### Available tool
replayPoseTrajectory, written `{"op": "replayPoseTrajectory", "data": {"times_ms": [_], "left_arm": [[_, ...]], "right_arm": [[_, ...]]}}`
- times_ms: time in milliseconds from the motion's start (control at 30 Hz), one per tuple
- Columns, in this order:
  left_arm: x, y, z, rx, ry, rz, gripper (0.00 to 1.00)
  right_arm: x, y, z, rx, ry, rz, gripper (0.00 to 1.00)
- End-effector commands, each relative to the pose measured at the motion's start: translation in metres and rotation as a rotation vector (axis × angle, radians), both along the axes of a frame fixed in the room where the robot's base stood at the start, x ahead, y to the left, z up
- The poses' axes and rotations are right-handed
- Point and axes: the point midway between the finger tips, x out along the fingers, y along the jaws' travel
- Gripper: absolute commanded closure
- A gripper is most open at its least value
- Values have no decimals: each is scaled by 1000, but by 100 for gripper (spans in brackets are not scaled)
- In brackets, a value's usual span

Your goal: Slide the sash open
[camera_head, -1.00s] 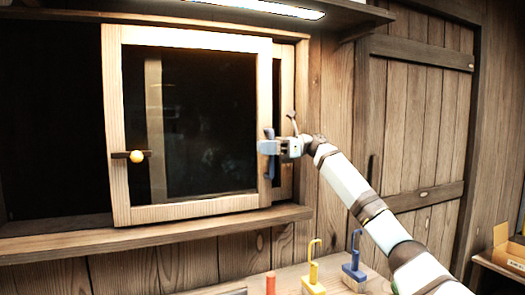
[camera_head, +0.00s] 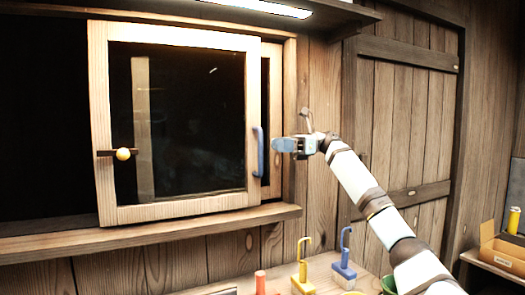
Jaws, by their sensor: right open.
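The sash (camera_head: 178,212) is a light wooden frame with dark glass, in front of the window opening. A dark gap shows to its left, and a strip of a second wooden frame shows behind its right edge. A blue handle (camera_head: 258,152) is on the sash's right stile. My left gripper is not in view.
A wooden sill (camera_head: 150,235) runs below the sash. On the bench below stand a yellow hooked piece (camera_head: 303,270), a blue hooked piece (camera_head: 344,258) and a red cylinder (camera_head: 260,281). A plank door (camera_head: 400,120) is at the right, with a cardboard box (camera_head: 503,250) beyond.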

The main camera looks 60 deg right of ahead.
Motion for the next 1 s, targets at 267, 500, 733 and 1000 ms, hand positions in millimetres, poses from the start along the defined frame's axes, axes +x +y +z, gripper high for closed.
{"op": "replayPoseTrajectory", "data": {"times_ms": [267,500,733,1000], "left_arm": [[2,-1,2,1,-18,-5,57],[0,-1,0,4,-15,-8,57],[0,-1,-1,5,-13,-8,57],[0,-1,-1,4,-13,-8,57]], "right_arm": [[-32,-35,-1,0,0,-1,58],[-39,-42,0,0,0,1,58],[-39,-42,0,0,0,1,58],[-39,-42,0,0,0,1,58]]}}
